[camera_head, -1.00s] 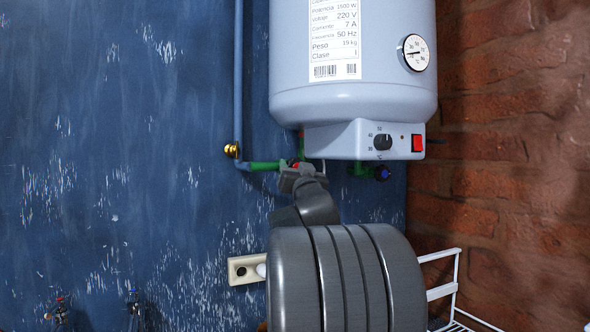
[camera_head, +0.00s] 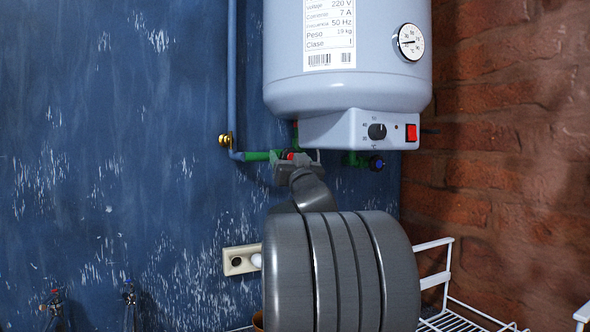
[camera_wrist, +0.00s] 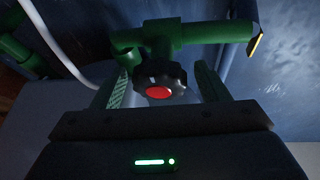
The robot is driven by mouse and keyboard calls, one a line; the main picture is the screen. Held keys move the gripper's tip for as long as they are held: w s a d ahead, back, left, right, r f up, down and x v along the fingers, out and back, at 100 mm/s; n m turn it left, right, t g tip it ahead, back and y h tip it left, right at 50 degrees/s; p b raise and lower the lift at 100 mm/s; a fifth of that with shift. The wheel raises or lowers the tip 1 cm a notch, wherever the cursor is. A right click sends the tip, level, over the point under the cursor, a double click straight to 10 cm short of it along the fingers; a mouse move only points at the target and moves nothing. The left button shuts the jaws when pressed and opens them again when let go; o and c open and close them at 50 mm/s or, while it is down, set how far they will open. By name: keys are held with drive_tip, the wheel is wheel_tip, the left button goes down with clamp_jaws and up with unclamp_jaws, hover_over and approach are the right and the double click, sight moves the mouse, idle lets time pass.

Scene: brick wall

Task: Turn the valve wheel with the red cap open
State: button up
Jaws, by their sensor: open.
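The valve wheel (camera_wrist: 150,72) is dark and lobed, with a round red cap (camera_wrist: 159,92) facing me. It sits on a green pipe (camera_wrist: 205,32) under the water heater. In the head view only a bit of the red cap (camera_head: 291,156) shows; my gripper hides most of the wheel. My gripper (camera_wrist: 161,78) is open, one finger on each side of the wheel. The wheel lies between the fingertips, with a visible gap at the right finger. I cannot tell whether the left finger touches it. In the head view my gripper (camera_head: 294,164) is at the valve.
The white water heater (camera_head: 345,80) hangs just above. A blue-capped valve (camera_head: 376,162) is to the right. A brass fitting (camera_head: 226,140), a wall socket (camera_head: 241,260) and a white wire rack (camera_head: 450,318) are nearby. Two taps (camera_head: 54,300) are low at the left.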

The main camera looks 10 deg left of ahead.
drive_tip(key=b+v, duration=0.2)
drive_tip(key=v, duration=1.1)
drive_tip(key=shift+s+f, duration=0.15)
